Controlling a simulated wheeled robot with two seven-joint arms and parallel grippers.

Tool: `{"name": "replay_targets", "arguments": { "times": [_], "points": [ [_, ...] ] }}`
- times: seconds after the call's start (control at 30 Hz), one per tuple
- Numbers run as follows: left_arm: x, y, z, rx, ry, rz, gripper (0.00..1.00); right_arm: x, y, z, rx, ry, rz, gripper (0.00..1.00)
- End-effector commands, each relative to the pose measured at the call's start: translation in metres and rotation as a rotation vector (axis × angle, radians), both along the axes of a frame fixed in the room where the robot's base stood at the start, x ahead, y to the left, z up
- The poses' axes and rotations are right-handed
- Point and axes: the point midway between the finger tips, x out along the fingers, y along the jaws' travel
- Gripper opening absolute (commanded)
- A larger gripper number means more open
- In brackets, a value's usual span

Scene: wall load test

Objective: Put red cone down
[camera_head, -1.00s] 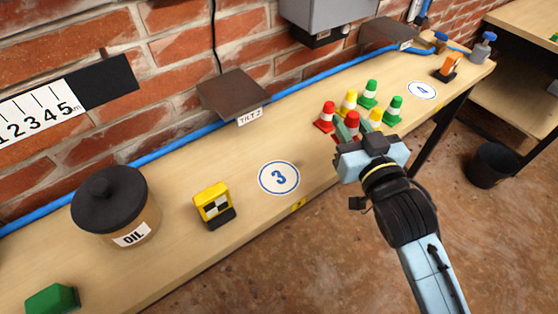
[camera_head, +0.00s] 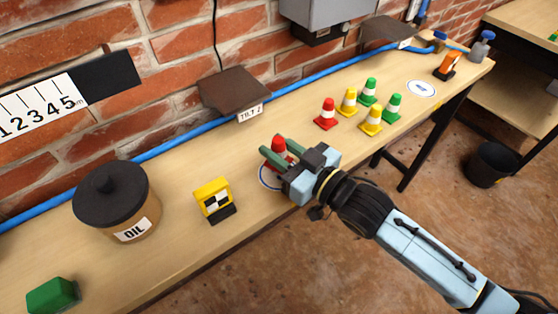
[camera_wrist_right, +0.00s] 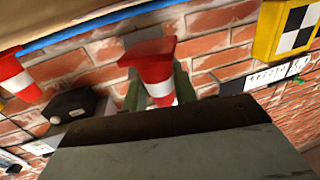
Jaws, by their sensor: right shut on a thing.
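My right gripper (camera_head: 280,158) is shut on a red cone (camera_head: 278,146) with a white band. In the head view the cone is over the round number 3 marker (camera_head: 266,180), which the cone and gripper partly cover. I cannot tell whether the cone touches the table. In the right wrist view the held cone (camera_wrist_right: 157,75) is between the green fingers. A second red cone (camera_head: 326,114) stands on the table among yellow and green cones, and a red cone also shows at the left of the wrist view (camera_wrist_right: 14,75). My left gripper is not in view.
A yellow block with a checkered face (camera_head: 213,198) stands left of the marker. Yellow cones (camera_head: 371,122) and green cones (camera_head: 392,106) stand to the right. A brown tilted plate (camera_head: 233,91) is behind, near the wall.

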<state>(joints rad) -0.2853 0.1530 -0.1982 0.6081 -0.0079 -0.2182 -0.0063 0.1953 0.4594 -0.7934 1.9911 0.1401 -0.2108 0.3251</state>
Motion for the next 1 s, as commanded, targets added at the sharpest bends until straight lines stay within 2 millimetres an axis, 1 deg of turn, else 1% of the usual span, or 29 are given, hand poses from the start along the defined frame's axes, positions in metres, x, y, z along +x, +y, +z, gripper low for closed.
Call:
{"name": "replay_targets", "arguments": {
  "times": [0.03, 0.1, 0.2, 0.43, 0.57, 0.6, 0.73, 0.77, 1.0],
  "points": [
    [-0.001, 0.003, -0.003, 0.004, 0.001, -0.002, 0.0, 0.0, 0.0, -0.009, -0.002, 0.003, -0.001, 0.05],
    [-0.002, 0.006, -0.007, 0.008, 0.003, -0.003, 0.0, 0.0, 0.0, -0.02, -0.002, 0.003, -0.001, 0.05],
    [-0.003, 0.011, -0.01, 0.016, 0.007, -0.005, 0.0, -0.001, 0.0, -0.032, -0.002, 0.003, 0.0, 0.05],
    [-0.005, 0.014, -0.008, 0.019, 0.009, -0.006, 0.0, 0.0, 0.0, -0.031, -0.001, 0.001, 0.0, 0.05],
    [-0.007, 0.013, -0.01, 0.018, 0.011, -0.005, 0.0, 0.0, 0.0, -0.035, -0.001, 0.001, -0.001, 0.05],
    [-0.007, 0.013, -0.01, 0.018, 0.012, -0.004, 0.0, 0.0, 0.0, -0.036, -0.001, 0.001, -0.001, 0.29],
    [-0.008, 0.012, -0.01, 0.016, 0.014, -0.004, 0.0, 0.0, 0.0, -0.035, -0.001, 0.001, -0.001, 0.46],
    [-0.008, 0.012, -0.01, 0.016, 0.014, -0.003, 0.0, 0.0, 0.0, -0.035, -0.001, 0.001, -0.001, 0.49],
    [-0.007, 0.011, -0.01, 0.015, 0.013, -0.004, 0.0, 0.0, 0.0, -0.034, -0.001, 0.001, -0.001, 0.49]
  ]
}}
